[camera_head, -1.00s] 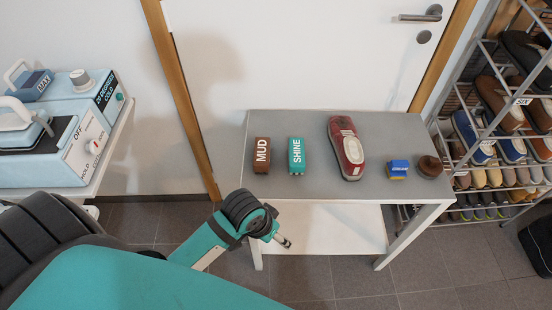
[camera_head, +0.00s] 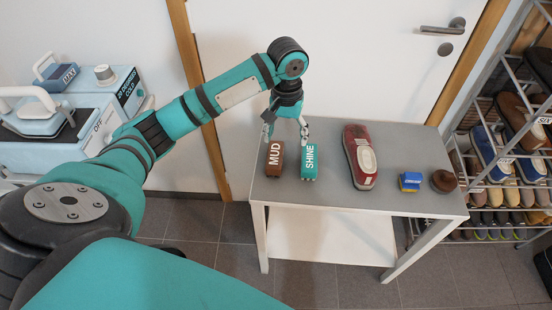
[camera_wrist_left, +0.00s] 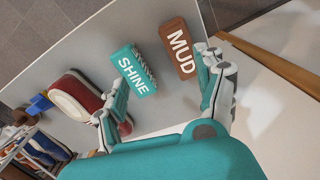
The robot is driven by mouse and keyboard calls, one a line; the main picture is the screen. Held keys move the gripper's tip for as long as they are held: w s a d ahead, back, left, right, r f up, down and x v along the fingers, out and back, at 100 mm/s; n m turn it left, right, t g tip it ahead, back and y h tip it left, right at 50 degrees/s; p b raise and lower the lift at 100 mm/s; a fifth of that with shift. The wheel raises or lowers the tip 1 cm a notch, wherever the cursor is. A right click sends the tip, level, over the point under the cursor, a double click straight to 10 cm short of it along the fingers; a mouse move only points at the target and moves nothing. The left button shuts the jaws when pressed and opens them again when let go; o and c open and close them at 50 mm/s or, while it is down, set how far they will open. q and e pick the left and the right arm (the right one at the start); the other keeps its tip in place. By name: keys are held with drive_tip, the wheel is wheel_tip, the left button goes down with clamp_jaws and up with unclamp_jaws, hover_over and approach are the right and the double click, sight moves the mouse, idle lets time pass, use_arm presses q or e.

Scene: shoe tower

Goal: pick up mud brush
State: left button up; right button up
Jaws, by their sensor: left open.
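The mud brush (camera_head: 274,160) is a brown block with white MUD lettering on the left part of the grey table. It also shows in the left wrist view (camera_wrist_left: 179,48), at the upper middle. The teal shine brush (camera_head: 309,162) lies just to its right. My left gripper (camera_head: 285,130) is open and empty, pointing down above the table near the far ends of the two brushes. In the left wrist view its fingers (camera_wrist_left: 160,92) are spread wide, with the mud brush nearer one finger and the shine brush nearer the other. My right gripper is not in view.
The table (camera_head: 340,199) also holds a red shoe (camera_head: 360,157), a blue sponge-like block (camera_head: 409,181) and a brown round item (camera_head: 443,181). A shoe rack (camera_head: 500,150) stands at the right. A white door is behind, machines (camera_head: 75,105) at the left.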

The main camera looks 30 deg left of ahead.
use_arm(q)
wheel_tip(320, 180, up, 5)
drive_tip(key=n, duration=0.2)
hover_over(275, 154)
drive_tip(key=f, duration=1.2)
drive_tip(key=shift+w+d, duration=0.1)
drive_tip(key=shift+w, duration=0.15)
drive_tip(key=f, duration=0.5)
drive_tip(key=shift+s+f, duration=0.15)
drive_tip(key=shift+s, duration=0.1)
drive_tip(key=c, duration=1.3)
